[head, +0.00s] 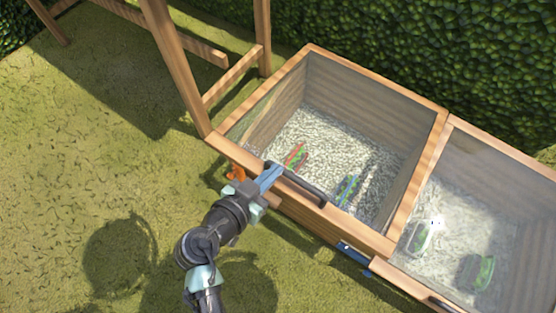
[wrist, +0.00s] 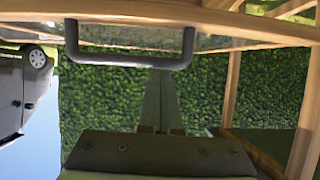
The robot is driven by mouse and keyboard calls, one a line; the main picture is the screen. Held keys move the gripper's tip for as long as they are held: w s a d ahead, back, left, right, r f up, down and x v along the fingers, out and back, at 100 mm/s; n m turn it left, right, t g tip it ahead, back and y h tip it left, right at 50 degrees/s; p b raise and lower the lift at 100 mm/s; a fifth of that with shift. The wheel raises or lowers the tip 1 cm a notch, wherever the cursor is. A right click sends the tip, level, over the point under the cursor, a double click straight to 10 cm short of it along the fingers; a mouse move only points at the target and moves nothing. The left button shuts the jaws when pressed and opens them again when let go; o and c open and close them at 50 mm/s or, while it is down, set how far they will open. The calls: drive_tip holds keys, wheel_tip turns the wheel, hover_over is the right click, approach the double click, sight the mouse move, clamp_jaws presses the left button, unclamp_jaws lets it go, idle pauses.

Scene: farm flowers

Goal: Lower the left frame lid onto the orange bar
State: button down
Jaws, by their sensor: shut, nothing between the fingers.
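The left frame lid (head: 405,240) is a glass pane in a wooden border over the left planter box. Its black handle (head: 312,192) is on the front rail and also shows in the wrist view (wrist: 125,62). The orange bar (head: 237,173) shows at the box's front left, just below the lid's front rail, partly hidden; I cannot tell whether lid and bar touch. My gripper (head: 272,172) is shut and empty at the front rail, by the handle's left end. In the wrist view its fingertips (wrist: 162,72) overlap one end of the handle; contact is unclear.
A second glazed frame (head: 445,145) adjoins on the right, with a blue bar (head: 354,255) near the junction. Small packets lie on gravel inside both. A wooden post (head: 178,65) stands at left, a hedge (head: 400,40) behind. Grass in front is open.

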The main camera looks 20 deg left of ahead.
sight(273, 187)
drive_tip(key=f+b, duration=0.1)
drive_tip(key=f, duration=0.1)
drive_tip(key=s+f+b, duration=0.1)
drive_tip(key=f+b, duration=0.2)
drive_tip(key=f, duration=0.2)
drive_tip(key=shift+s+a, duration=0.25)
drive_tip(key=shift+r, duration=0.15)
